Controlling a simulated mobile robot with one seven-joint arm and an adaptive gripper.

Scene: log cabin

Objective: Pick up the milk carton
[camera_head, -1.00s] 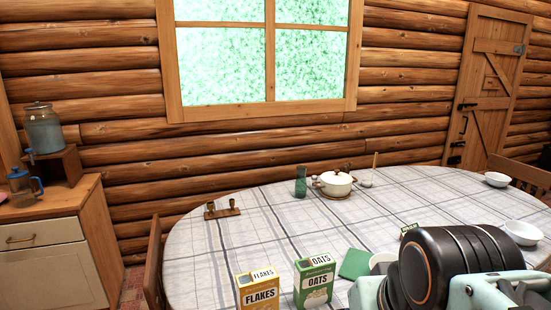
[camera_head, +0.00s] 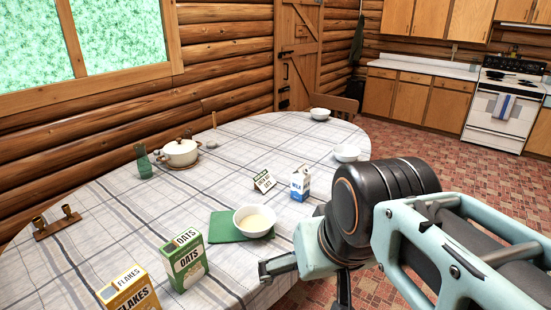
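The milk carton (camera_head: 300,183) is small, blue and white, with a gabled top. It stands upright on the table, just left of my dark wrist in the picture. My gripper (camera_head: 305,285) is in the lower middle, at the near edge of the table, nearer to me than the carton and apart from it. One finger points left and another part points down, with a gap between them. No object shows between the fingers.
The table (camera_head: 120,207) has a checked cloth. A white bowl (camera_head: 254,221) on a green napkin (camera_head: 225,228) and a small sign (camera_head: 263,181) are near the carton. Oats (camera_head: 185,261) and flakes (camera_head: 130,290) boxes stand at front left. A pot (camera_head: 179,153) and two bowls are farther back.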

